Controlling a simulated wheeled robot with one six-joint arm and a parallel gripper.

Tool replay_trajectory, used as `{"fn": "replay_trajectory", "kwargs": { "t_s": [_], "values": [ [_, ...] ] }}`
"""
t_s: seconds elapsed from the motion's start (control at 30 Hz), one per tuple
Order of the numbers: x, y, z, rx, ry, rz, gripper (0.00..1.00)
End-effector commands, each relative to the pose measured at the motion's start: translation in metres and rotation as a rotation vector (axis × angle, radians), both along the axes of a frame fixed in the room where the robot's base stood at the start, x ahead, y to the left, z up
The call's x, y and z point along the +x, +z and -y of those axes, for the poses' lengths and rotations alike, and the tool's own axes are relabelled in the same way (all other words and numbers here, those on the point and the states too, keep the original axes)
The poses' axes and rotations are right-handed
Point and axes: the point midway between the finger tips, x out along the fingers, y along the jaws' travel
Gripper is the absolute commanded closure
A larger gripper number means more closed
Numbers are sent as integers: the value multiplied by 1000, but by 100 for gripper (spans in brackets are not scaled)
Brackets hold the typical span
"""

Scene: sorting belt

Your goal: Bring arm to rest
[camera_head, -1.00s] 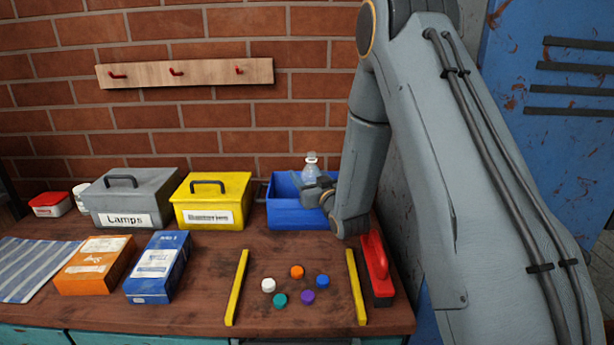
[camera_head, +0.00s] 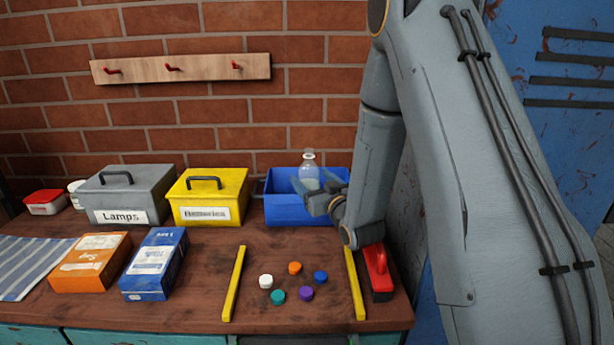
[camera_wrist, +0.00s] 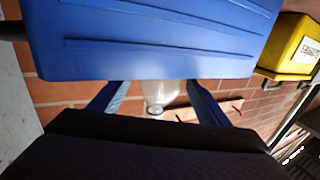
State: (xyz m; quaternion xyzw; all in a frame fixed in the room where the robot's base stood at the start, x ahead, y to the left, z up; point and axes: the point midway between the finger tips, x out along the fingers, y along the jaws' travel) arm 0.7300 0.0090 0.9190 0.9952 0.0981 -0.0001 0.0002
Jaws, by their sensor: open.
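My gripper (camera_head: 318,196) is in front of the blue bin at the back right of the bench. Its two fingers also show in the wrist view (camera_wrist: 160,98), spread apart with nothing held between them. The blue bin (camera_head: 290,211) fills much of the wrist view (camera_wrist: 160,40). A clear bottle (camera_head: 309,171) stands upright in the bin and its neck shows beyond the fingers in the wrist view (camera_wrist: 160,97).
A yellow box (camera_head: 208,199) and grey box (camera_head: 127,196) stand left. A blue locker (camera_head: 560,120) is at right.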

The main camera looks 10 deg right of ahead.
Motion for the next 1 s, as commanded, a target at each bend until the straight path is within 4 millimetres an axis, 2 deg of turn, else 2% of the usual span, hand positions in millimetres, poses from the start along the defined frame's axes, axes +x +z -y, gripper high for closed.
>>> {"fn": "replay_trajectory", "kwargs": {
  "t_s": [0.2, 0.57, 0.67, 0.9, 1.0],
  "values": [
    [-15, 0, 3, 0, 0, 0, 30],
    [-17, 3, 3, 0, 0, 0, 30],
    [-19, 12, 3, 1, 0, 0, 30],
    [-30, 52, 3, 0, 0, 0, 30],
    [-33, 62, 3, 1, 0, 0, 30]
  ]
}}
